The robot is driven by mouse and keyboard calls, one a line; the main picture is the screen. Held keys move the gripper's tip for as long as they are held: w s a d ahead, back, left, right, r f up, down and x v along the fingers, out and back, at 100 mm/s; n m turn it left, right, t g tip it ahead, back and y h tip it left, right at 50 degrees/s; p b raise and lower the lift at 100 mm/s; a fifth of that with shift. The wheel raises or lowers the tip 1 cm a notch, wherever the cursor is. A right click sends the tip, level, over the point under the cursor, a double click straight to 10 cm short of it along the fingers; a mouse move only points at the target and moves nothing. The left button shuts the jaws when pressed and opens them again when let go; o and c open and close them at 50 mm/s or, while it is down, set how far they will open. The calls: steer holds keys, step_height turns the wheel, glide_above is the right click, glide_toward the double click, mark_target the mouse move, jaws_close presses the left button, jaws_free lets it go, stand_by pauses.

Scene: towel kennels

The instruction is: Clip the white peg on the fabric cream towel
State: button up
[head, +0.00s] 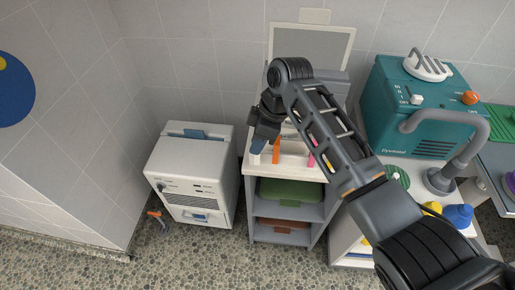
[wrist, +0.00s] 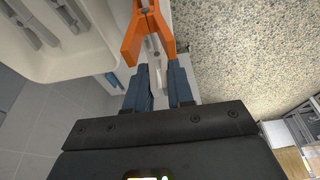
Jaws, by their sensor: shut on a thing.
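My gripper (head: 258,146) is low over the top of the white shelf unit (head: 300,172), its blue fingers pointing down. In the wrist view its fingertips (wrist: 157,66) are close together around a narrow pale piece (wrist: 156,76), which looks like the white peg; most of it is hidden by the fingers. An orange peg (wrist: 150,32) with splayed legs stands just beyond the fingertips; it also shows beside the gripper in the head view (head: 276,151). A pink peg (head: 311,156) stands farther right. I cannot make out a cream towel in either view.
A green folded item (head: 290,191) and a brown one (head: 283,225) lie on the lower shelves. A white boxy machine (head: 190,172) stands left of the unit. A teal machine (head: 420,107) with a grey hose stands right. The pebbled floor in front is mostly clear.

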steer(key=shift+r, duration=0.1)
step_height(320, 180, up, 7)
steer(key=p, duration=0.6)
steer(key=shift+r, duration=0.15)
stand_by(0.5)
